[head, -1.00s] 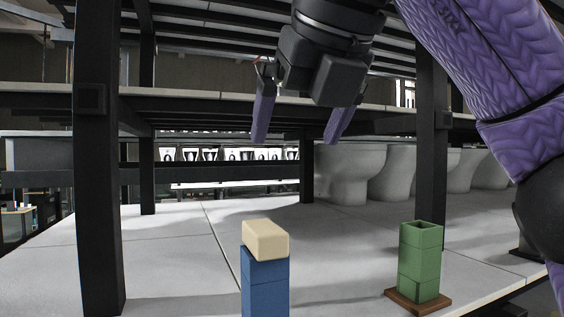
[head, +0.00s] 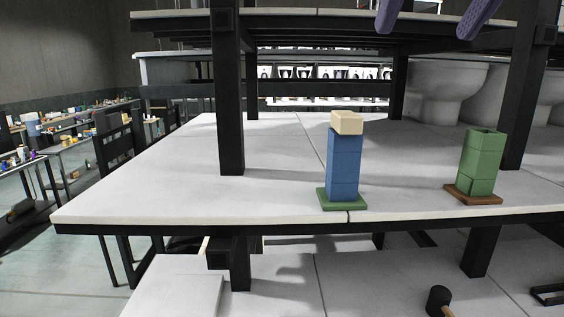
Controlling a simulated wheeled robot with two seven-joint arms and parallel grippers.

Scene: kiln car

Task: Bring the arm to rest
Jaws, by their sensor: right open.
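My right gripper (head: 431,16) shows only by its two purple fingers at the top edge. The fingers are apart, with nothing between them; the rest of the hand is out of frame. It hangs high above the kiln car's middle deck (head: 270,150). Below it stands a blue block stack (head: 343,165) on a green base plate, with a cream block (head: 347,123) on top, set a little askew. To its right a hollow-topped green stack (head: 482,162) stands on a brown base plate (head: 472,196). My left gripper is out of view.
Black posts (head: 227,100) rise from the deck at left and right. An upper shelf (head: 330,14) spans above. Grey toilet bowls (head: 446,88) stand at the back right. A dark, round-headed object (head: 438,300) is on the lower deck. Cluttered tables (head: 70,140) are at far left.

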